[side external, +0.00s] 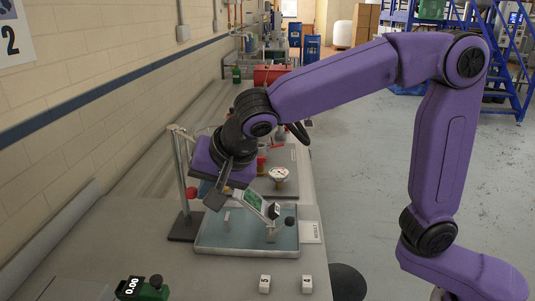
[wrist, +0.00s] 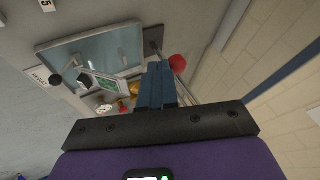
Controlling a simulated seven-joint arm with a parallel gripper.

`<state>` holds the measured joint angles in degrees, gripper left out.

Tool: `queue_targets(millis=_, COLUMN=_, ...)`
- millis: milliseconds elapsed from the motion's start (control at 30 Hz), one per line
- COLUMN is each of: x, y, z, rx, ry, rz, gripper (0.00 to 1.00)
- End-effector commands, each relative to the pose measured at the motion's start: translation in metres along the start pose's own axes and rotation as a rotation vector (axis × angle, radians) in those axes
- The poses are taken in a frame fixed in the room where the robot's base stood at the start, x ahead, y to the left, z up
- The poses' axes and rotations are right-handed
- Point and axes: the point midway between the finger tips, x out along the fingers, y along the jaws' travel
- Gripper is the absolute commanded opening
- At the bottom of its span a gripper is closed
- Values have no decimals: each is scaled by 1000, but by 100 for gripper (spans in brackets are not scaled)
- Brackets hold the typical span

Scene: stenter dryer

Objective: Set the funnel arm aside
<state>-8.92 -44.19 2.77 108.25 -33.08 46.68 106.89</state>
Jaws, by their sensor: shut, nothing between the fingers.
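A metal post (side external: 181,165) on a dark base (side external: 186,227) stands at the left edge of a shallow tray. A thin arm runs from the post's top toward my wrist, which hides its far end; I cannot make out a funnel. A red ball knob (side external: 191,193) sits beside the post; it also shows in the wrist view (wrist: 178,63), right of my fingertips. My gripper (side external: 213,200) points down between the post and the tray's device. In the wrist view the blue fingers (wrist: 157,68) are together and hold nothing. I cannot tell whether they touch the stand.
The blue-floored tray (side external: 215,248) holds a tilted device with a green screen (side external: 252,199) and a black knob (side external: 290,221). A round dial (side external: 279,173) and red items stand behind. Number tags (side external: 265,283) and a green scale (side external: 150,289) are in front. The wall is left.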

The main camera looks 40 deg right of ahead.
Motion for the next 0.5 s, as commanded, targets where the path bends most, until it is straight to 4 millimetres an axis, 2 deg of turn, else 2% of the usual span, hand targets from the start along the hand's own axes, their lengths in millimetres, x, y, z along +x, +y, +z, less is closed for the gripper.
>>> queue_targets(millis=200, x=11, y=-35, z=16, rx=128, ry=65, rz=65, gripper=0)
queue_targets(millis=500, x=26, y=-75, z=26, rx=284, ry=142, rz=142, gripper=0)
